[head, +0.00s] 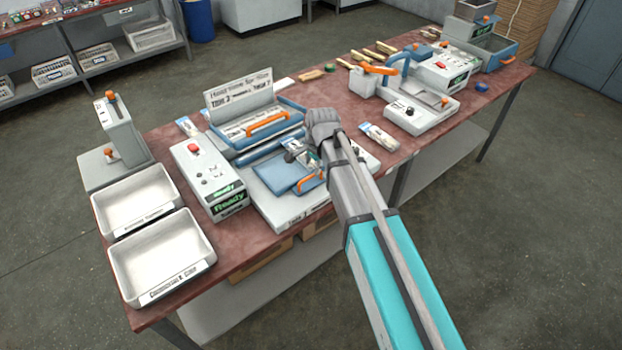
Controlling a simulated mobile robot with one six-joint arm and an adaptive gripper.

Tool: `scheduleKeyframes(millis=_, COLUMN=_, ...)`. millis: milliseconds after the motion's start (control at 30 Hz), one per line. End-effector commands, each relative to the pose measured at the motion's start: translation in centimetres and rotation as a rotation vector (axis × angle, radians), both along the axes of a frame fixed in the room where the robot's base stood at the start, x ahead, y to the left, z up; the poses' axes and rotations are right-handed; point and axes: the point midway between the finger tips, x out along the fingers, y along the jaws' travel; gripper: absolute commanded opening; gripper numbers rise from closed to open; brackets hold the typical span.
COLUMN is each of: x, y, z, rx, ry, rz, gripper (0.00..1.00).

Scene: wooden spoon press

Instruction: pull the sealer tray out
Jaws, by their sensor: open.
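The sealer (272,207) is a white machine with a blue frame in the middle of the bench. Its raised upper part has an orange handle (268,124) and a lettered panel behind it. The blue sealer tray (272,177) lies on the white base, with a small orange handle (312,181) at its right front. My gripper (300,158) is open, low over the tray's right part, just behind that handle. My arm and gripper hide the tray's right edge. I cannot tell whether the fingers touch anything; a small pack seems to lie beside them.
A control box (205,168) with a red button and green "Ready" displays stands left of the sealer. Two white bins (160,255) are at the bench's left front. A second machine (420,112) stands to the right. Small packs (379,136) lie on the bench between them.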

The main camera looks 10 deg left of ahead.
Motion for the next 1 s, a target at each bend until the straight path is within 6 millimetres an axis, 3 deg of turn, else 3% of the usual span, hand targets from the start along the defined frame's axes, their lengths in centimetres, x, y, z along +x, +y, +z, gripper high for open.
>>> scheduleKeyframes(millis=500, x=0.5, y=0.6, z=-4.2, rx=0.0, ry=0.0, rz=0.0, gripper=0.51)
scheduleKeyframes(millis=1000, x=0.7, y=0.8, z=-5.3, rx=0.0, ry=0.0, rz=0.0, gripper=0.51)
